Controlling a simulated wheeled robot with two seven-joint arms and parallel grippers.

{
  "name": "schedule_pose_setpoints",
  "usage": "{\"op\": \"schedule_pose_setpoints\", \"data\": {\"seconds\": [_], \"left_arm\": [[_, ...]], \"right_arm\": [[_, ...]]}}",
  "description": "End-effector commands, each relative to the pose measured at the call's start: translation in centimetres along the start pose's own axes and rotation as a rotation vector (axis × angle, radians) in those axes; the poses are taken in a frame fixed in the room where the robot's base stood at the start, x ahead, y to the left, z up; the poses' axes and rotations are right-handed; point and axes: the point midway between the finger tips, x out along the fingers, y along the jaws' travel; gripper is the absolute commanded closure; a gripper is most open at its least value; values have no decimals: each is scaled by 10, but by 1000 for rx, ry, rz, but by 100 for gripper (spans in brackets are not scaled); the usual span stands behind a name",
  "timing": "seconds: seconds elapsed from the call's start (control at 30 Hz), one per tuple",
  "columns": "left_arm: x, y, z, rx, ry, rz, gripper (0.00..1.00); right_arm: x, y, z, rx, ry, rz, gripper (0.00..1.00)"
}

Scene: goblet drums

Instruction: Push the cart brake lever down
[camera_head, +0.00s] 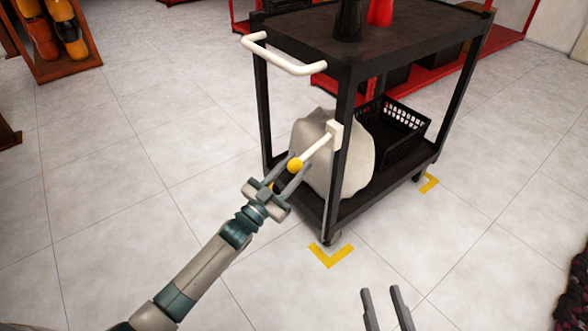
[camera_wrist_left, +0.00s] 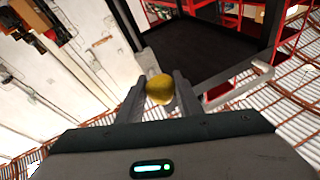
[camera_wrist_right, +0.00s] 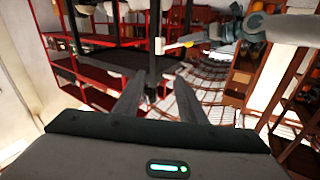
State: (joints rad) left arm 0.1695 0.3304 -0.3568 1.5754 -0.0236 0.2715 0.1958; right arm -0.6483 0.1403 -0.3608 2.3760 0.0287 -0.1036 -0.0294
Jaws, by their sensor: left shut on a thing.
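The cart's brake lever is a white rod (camera_head: 317,150) with a yellow ball knob (camera_head: 295,164) at its end, fixed to a white mount on the cart's near post. In the head view the rod slants down and left from the mount to the knob. My left gripper (camera_head: 286,181) is shut on the knob, which also shows between its fingers in the left wrist view (camera_wrist_left: 159,88). My right gripper (camera_head: 387,304) is open and empty, low and to the right, away from the lever; its spread fingers show in the right wrist view (camera_wrist_right: 158,100).
The black cart (camera_head: 345,98) has a white push handle (camera_head: 283,58) and a black basket (camera_head: 393,130) and a pale sack (camera_head: 358,165) on its lower shelf. Yellow floor marks (camera_head: 332,256) lie by its wheels. A wooden rack (camera_head: 55,40) stands at the far left. The tiled floor at left is clear.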

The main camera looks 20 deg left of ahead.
Motion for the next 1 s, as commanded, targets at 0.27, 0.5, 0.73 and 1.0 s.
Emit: {"op": "schedule_pose_setpoints", "data": {"seconds": [0.27, 0.5, 0.73, 1.0], "left_arm": [[1, 0, 6, -8, 44, -15, 100], [2, 2, 13, -18, 88, -27, 100], [3, 4, 18, -27, 136, -41, 100], [4, 4, 18, -31, 149, -45, 100]], "right_arm": [[-3, -8, -42, -15, 249, -17, 63], [-12, -7, -85, -35, 498, -25, 63], [-28, -3, -125, -57, 741, -31, 63], [-37, -3, -140, -65, 827, -33, 63]]}}
